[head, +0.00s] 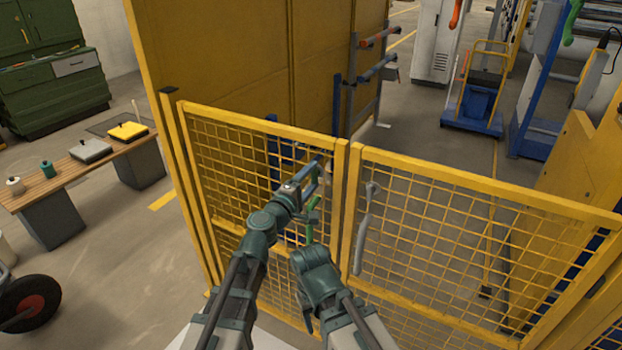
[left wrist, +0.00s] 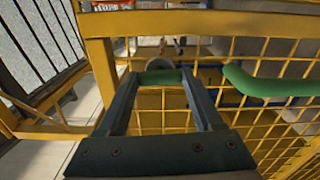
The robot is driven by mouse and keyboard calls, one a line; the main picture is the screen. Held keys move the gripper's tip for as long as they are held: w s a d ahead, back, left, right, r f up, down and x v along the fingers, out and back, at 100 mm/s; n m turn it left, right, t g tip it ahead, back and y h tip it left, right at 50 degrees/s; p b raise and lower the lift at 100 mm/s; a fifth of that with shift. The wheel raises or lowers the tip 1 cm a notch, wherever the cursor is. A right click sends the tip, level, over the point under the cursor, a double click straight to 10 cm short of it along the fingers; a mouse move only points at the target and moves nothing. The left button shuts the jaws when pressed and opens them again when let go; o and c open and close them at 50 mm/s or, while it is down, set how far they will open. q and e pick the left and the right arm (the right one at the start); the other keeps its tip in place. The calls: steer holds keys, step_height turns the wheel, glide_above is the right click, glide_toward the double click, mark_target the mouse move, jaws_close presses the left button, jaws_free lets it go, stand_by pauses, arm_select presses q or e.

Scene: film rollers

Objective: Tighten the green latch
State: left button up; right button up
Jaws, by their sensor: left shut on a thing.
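The green latch (head: 311,218) is on the yellow mesh gate, near the upright at the meeting edge of the left panel. My left gripper (head: 318,168) reaches to the gate there. In the left wrist view, its two fingers (left wrist: 159,78) are shut on a green piece (left wrist: 160,77) of the latch, with one finger on each side. A longer green bar (left wrist: 268,84) runs to the right in front of the mesh. My right gripper (head: 305,315) hangs low in front of the gate, partly hidden by its own arm; its jaws cannot be made out.
The right mesh panel (head: 470,175) carries a grey handle (head: 364,225) beside the middle uprights. A tall yellow panel (head: 240,60) stands behind the left panel. A wooden bench (head: 75,170) and a black wheel (head: 28,302) are at the left. Floor is clear between bench and gate.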

stand_by(0.4)
arm_select(q)
steer(key=shift+s, duration=0.1)
steer(key=o, duration=1.4)
steer(key=shift+c, duration=0.2)
